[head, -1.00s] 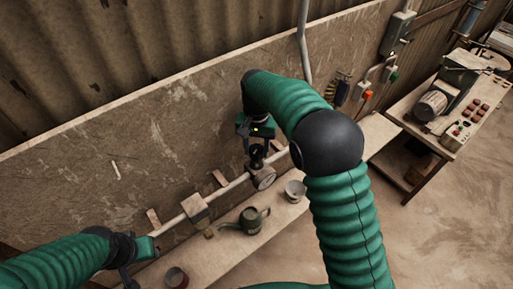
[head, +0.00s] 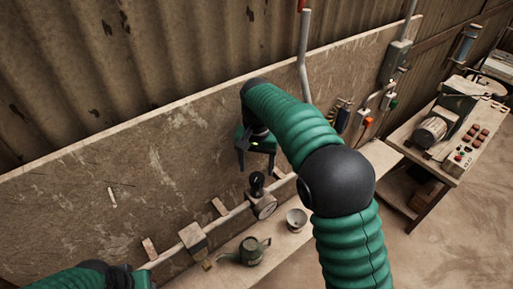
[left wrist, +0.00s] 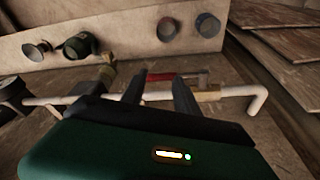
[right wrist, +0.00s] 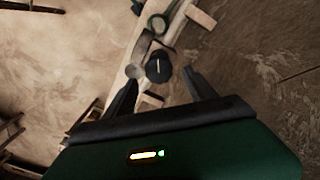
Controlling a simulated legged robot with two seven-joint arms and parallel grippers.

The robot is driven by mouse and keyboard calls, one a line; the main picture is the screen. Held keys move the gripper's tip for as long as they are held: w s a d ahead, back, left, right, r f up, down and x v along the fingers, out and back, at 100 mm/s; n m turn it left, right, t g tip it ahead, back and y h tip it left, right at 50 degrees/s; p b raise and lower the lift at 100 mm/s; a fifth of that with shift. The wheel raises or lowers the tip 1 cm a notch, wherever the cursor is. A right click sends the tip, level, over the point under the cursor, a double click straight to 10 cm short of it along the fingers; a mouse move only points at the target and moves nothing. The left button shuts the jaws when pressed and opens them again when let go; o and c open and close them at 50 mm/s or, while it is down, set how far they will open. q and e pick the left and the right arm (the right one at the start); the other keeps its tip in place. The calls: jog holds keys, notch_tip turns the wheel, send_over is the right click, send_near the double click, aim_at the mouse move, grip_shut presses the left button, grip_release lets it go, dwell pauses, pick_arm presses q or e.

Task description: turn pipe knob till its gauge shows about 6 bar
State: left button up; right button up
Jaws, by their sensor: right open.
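The dark knob (head: 257,184) stands up from the pale pipe (head: 233,214) along the wall board. Its top with a white mark shows in the right wrist view (right wrist: 158,68). The round gauge (head: 264,207) sits just beside the knob; its reading is too small to make out. My right gripper (head: 256,168) is open and empty, above and apart from the knob; the knob lies beyond its spread fingers in the right wrist view (right wrist: 161,92). My left gripper (left wrist: 159,95) has its fingers apart near the pipe; it is mostly cut off in the head view.
A green watering can (head: 251,251) and a pale bowl (head: 296,219) stand on the bench below the pipe. A red handle (left wrist: 162,76) shows beyond my left fingers. A machine table (head: 440,160) stands at the right.

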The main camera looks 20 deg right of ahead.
aim_at(257, 175)
pick_arm(q)
jog(key=shift+f, duration=0.65)
pick_arm(e)
notch_tip(257, 175, up, 12)
